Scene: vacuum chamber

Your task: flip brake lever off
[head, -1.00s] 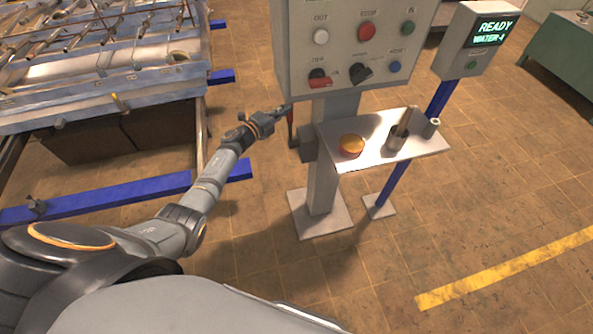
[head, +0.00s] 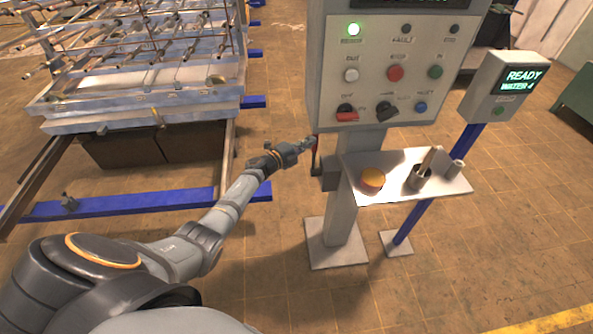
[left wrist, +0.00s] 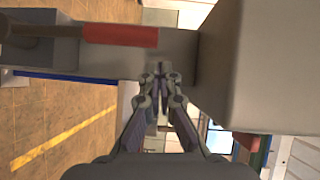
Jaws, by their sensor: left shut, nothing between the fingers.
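The brake lever (head: 316,158) has a red grip and hangs at the left side of the grey control post, below the control box. In the left wrist view its red grip (left wrist: 120,36) lies above and left of my fingertips, with a dark rod running left to a grey housing (left wrist: 45,57). My left gripper (head: 312,142) is at the upper end of the lever in the head view and partly covers it. In the left wrist view the gripper (left wrist: 160,70) is shut and empty, with a visible offset from the red grip. My right gripper is out of view.
The control box (head: 390,75) with buttons and a lit green lamp stands above the lever. A small shelf (head: 400,187) with an orange-topped button juts out right of the post. A READY display (head: 503,85) stands further right. A metal rack (head: 140,90) is at the left.

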